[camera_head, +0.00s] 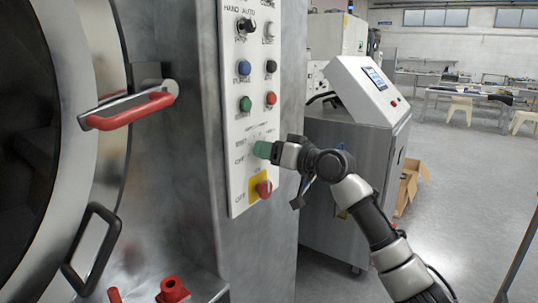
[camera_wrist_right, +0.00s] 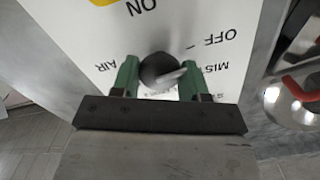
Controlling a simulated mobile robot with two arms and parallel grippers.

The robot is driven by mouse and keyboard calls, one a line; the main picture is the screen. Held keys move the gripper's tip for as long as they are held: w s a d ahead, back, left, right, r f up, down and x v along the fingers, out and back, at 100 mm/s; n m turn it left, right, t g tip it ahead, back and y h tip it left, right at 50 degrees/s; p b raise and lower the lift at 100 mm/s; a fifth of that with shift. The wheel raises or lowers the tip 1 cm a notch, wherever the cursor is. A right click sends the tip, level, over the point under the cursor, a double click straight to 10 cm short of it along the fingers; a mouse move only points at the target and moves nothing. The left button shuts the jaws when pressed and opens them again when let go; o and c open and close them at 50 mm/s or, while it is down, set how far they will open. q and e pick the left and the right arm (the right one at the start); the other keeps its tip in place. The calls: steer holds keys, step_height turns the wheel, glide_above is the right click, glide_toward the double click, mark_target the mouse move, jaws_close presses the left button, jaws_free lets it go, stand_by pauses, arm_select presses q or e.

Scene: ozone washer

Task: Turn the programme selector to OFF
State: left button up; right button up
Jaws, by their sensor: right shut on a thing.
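The programme selector (camera_wrist_right: 158,70) is a dark round knob with a pale ridge on the white control panel (camera_wrist_right: 95,45). In the right wrist view the panel lettering is upside down, with AIR left of the knob, MIST to its right and OFF at upper right. The ridge slants toward the right, roughly to the MIST side; its exact setting is hard to tell. My right gripper (camera_wrist_right: 160,82) has its green fingers shut on the knob, one on each side. In the head view the right gripper (camera_head: 262,149) hides the knob. My left gripper is out of view.
Below the selector is a red rotary switch (camera_head: 263,188) on a yellow plate. Above are green (camera_head: 245,104), blue (camera_head: 244,68), black and red buttons. A red door handle (camera_head: 130,108) juts out at left. A grey console cabinet (camera_head: 350,180) stands behind my right arm.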

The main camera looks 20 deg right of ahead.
steer(key=shift+f+n, duration=0.2)
steer(key=shift+n, duration=0.1)
steer(key=o, duration=0.9)
steer(key=shift+r, duration=0.15)
steer(key=b+v, duration=0.2)
steer(key=v, duration=0.8)
steer(key=shift+s+d, duration=0.25)
steer(key=shift+s, duration=0.1)
